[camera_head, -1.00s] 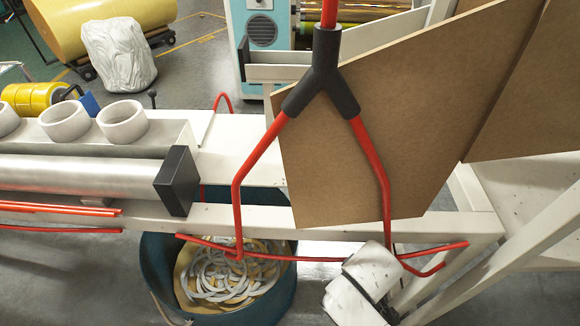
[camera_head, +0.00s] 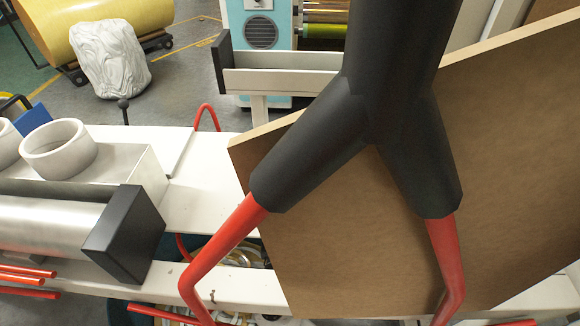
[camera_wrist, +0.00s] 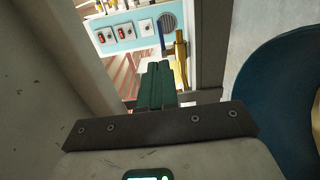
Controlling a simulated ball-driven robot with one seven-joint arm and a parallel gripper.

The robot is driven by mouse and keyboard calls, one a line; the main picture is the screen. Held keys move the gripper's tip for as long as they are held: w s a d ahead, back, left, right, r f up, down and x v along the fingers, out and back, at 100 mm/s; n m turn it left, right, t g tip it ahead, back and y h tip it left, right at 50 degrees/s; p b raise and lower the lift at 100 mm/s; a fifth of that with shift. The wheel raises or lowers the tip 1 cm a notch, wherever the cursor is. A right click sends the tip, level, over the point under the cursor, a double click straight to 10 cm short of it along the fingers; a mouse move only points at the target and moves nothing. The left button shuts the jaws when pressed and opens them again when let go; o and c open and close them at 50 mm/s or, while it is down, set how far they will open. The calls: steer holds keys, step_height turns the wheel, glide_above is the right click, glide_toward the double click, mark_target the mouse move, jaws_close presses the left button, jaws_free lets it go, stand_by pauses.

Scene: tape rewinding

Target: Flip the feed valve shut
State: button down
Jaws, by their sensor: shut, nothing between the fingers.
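In the wrist view my gripper (camera_wrist: 155,68) shows as two dark green fingers pressed together, shut and empty. Just beyond the fingertips, slightly right, stands an upright brass-yellow part (camera_wrist: 180,60). A thin blue bar (camera_wrist: 161,36) stands upright beside it on its left. These may be the feed valve and its lever, but the view is too small to be sure. The fingertips look close to the yellow part; I cannot tell whether they touch. My gripper does not show in the head view.
A light-blue cabinet panel with switches (camera_wrist: 125,32) lies beyond, and a dark blue bin (camera_wrist: 285,95) is at right. In the head view a black Y-joint with red tubes (camera_head: 385,110) fills the front, before a brown board (camera_head: 320,230). A white frame (camera_head: 205,190) runs left.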

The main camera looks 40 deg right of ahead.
steer(key=shift+d, duration=0.1)
steer(key=b+x, duration=0.1)
steer(key=x, duration=1.3)
steer(key=shift+b, duration=0.35)
steer(key=shift+d+f, duration=0.15)
steer(key=y+b, duration=0.1)
steer(key=d+n+t+b, duration=0.1)
steer(key=shift+f+y+b, duration=0.2)
steer(key=shift+y+b, duration=0.1)
steer(key=shift+y, duration=0.1)
steer(key=shift+w+d+n+t+y+b, duration=0.1)
steer(key=shift+d+n+t+y+b, duration=0.1)
steer(key=shift+n+t+y+b, duration=0.3)
steer(key=shift+w+d+n+t+y+b, duration=0.1)
steer(key=shift+d+n+t+y+b, duration=0.05)
steer(key=shift+n+t+y+b, duration=0.3)
steer(key=n+y, duration=0.1)
steer(key=d+t+y, duration=0.1)
steer(key=n+y, duration=0.1)
steer(key=y, duration=0.1)
steer(key=shift+w+d+r+n+t, duration=0.15)
steer(key=shift+w+r+n+t, duration=0.1)
steer(key=shift+w+r+n, duration=0.15)
steer(key=shift+w+d+n+y, duration=0.1)
steer(key=shift+w+n+y, duration=0.05)
steer(key=shift+n+y, duration=0.15)
steer(key=shift+w+d+f+p, duration=0.1)
steer(key=shift+w+d+p, duration=0.65)
steer(key=shift+w, duration=0.4)
steer(key=shift+w+d, duration=0.1)
